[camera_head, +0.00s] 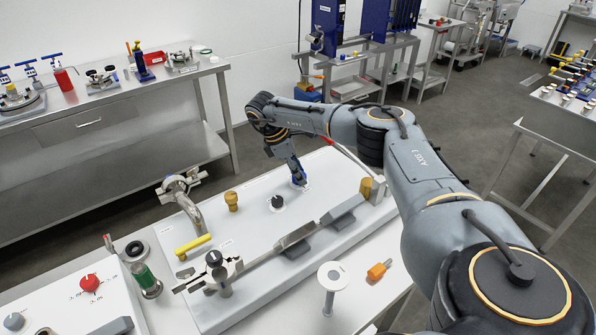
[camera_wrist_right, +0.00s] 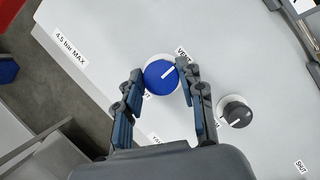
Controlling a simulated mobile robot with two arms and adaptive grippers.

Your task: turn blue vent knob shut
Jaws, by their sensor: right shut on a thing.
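The blue vent knob (camera_wrist_right: 160,78) is a round blue cap with a white pointer line, on the white panel (camera_wrist_right: 100,40) in the right wrist view. My left gripper is not in view.
A black knob (camera_head: 277,202) stands close beside the blue one, and a brass knob (camera_head: 232,200) is farther left. A yellow handle (camera_head: 193,245) and steel pipe (camera_head: 188,205) are at the left.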

